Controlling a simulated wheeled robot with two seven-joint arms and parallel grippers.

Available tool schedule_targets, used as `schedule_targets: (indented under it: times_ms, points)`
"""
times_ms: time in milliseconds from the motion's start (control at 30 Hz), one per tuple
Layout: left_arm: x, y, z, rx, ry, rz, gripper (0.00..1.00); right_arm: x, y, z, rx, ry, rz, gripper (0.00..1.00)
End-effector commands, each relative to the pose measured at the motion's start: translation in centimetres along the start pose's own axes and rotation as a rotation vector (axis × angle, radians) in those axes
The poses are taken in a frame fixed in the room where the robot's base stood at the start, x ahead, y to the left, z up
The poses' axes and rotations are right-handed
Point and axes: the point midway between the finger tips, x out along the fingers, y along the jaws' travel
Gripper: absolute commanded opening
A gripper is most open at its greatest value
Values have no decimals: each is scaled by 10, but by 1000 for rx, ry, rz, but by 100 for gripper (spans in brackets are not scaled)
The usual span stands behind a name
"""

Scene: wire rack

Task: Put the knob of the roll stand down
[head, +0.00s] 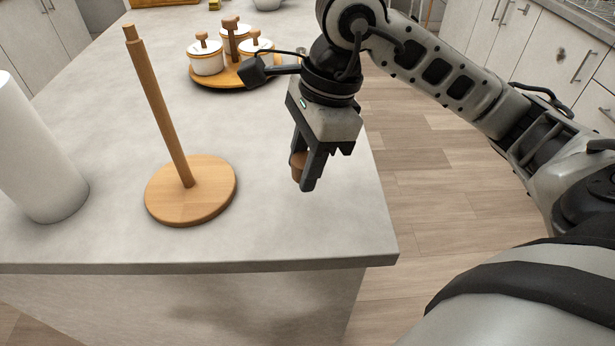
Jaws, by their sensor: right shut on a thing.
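The wooden roll stand (190,195) stands upright on the grey counter, a round base with a tall thin post. My right gripper (305,176) is to the right of the stand, pointing down near the counter's right edge. It is shut on a small brown wooden knob (297,166), partly hidden by the fingers. I cannot tell whether the knob touches the counter. My left gripper is not in view.
A white paper roll (35,150) stands at the left on the counter (270,240). Behind, a round wooden tray (205,82) holds white lidded jars. The counter between stand and gripper is clear.

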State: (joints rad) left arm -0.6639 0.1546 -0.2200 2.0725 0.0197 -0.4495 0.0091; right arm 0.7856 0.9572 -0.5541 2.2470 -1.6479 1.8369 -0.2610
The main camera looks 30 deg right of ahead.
Motion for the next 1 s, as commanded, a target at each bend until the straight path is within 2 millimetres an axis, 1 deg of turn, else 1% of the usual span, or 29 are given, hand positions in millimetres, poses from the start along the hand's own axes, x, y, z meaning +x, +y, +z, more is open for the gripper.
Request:
schedule_targets:
  times_ms: [33,200,367,433,500,600,700,900,1000]
  points:
    - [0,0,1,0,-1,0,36,10,-6,-7,6,4,6,0]
    - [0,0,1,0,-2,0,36,27,-22,-18,1,2,2,0]
    - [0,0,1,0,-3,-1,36,35,-28,-24,0,0,3,0]
    - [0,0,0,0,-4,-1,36,42,-33,-29,1,3,3,0]
    - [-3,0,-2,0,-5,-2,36,53,-32,-31,0,3,6,0]
    - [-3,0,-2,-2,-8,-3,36,64,-32,-33,-1,1,4,0]
    - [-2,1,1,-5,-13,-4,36,68,-33,-34,-2,0,0,0]
    - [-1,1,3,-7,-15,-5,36,69,-33,-34,-2,0,-1,0]
    - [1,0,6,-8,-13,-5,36,73,-33,-35,-2,0,-1,0]
